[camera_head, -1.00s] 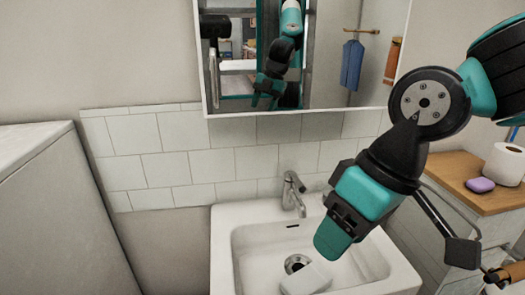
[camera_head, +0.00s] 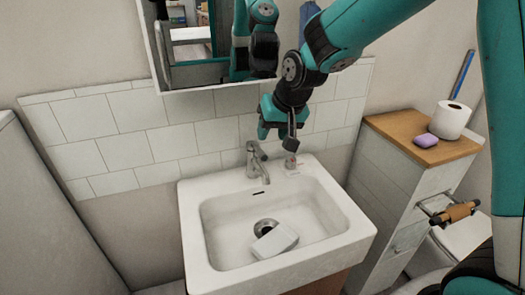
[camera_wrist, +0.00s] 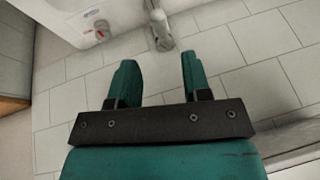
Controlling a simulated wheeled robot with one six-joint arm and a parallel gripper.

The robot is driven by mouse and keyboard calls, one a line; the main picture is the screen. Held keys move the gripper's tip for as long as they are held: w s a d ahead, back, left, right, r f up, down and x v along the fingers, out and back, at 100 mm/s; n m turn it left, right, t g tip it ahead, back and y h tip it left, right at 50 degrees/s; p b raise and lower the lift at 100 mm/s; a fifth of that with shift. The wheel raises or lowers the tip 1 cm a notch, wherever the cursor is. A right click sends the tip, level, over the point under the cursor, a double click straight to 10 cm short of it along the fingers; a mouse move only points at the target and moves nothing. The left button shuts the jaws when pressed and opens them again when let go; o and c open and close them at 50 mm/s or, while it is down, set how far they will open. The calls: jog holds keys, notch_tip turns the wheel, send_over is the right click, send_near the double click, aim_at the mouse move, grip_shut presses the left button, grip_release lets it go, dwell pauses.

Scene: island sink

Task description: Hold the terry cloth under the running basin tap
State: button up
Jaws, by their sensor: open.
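A white, folded-looking item (camera_head: 274,241) lies in the white basin (camera_head: 190,225) beside the drain; I cannot tell for sure that it is the terry cloth. The chrome basin tap (camera_head: 256,160) stands at the back rim, and no water shows from it. The tap also shows at the top of the wrist view (camera_wrist: 159,30). My gripper (camera_head: 264,128) is above the back of the basin, near the tiles and a little right of the tap. Its two teal fingers (camera_wrist: 158,65) are apart with nothing between them.
A short grey fitting (camera_head: 290,160) with a red mark stands right of the tap. A mirror cabinet (camera_head: 200,75) hangs above. At right, a wooden-topped cabinet (camera_head: 400,125) bears purple soap (camera_head: 425,140) and a paper roll (camera_head: 450,120). The space over the basin's front is clear.

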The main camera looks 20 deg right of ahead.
aim_at(258, 150)
jog(key=x, duration=0.8)
jog(key=shift+w+f+p, duration=0.15)
jog(key=shift+f+p, duration=0.2)
jog(key=shift+f, duration=0.05)
